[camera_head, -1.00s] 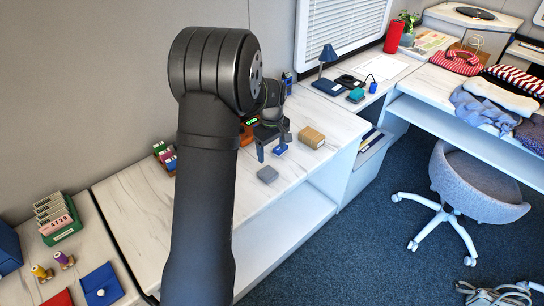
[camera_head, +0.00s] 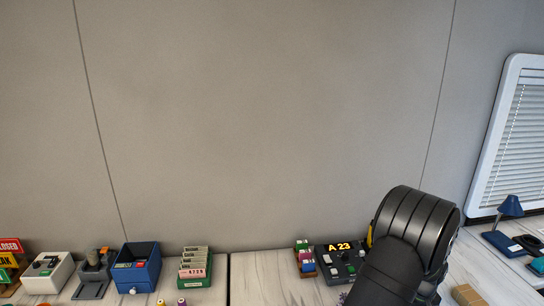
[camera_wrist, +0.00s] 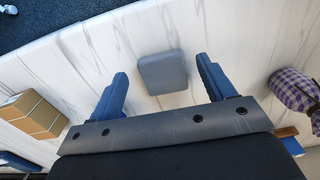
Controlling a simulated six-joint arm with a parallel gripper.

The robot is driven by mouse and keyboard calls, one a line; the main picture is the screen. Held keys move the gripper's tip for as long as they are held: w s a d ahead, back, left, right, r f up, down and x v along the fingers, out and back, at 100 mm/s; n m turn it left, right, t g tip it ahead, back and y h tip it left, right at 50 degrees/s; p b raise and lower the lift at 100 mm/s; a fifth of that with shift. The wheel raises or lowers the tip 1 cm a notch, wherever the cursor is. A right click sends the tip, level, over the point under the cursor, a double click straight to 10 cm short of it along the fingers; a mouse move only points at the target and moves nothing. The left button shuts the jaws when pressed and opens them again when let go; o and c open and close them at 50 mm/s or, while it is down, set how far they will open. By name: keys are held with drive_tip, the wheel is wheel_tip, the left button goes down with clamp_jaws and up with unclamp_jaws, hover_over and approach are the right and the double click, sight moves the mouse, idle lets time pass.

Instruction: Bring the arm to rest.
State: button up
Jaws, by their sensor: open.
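My gripper (camera_wrist: 161,85) is in the wrist view, with its two blue fingers spread wide apart and nothing between them. A small grey block (camera_wrist: 162,72) lies on the white marbled counter (camera_wrist: 225,35) just beyond the fingertips. I cannot tell the exact height of the fingers above the counter. In the head view my dark arm (camera_head: 405,245) rises at the lower right, and my gripper is hidden or out of frame there.
In the wrist view a cardboard box (camera_wrist: 32,112) is at the left and a purple checked cloth item (camera_wrist: 293,90) at the right. In the head view a lit display device (camera_head: 340,258), a card rack (camera_head: 195,268) and a blue box (camera_head: 137,266) stand along the wall.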

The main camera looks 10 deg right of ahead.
wheel_tip(320, 180, down, 2)
drive_tip(key=shift+f, duration=0.1)
drive_tip(key=shift+d+r, duration=0.1)
drive_tip(key=shift+r, duration=1.85)
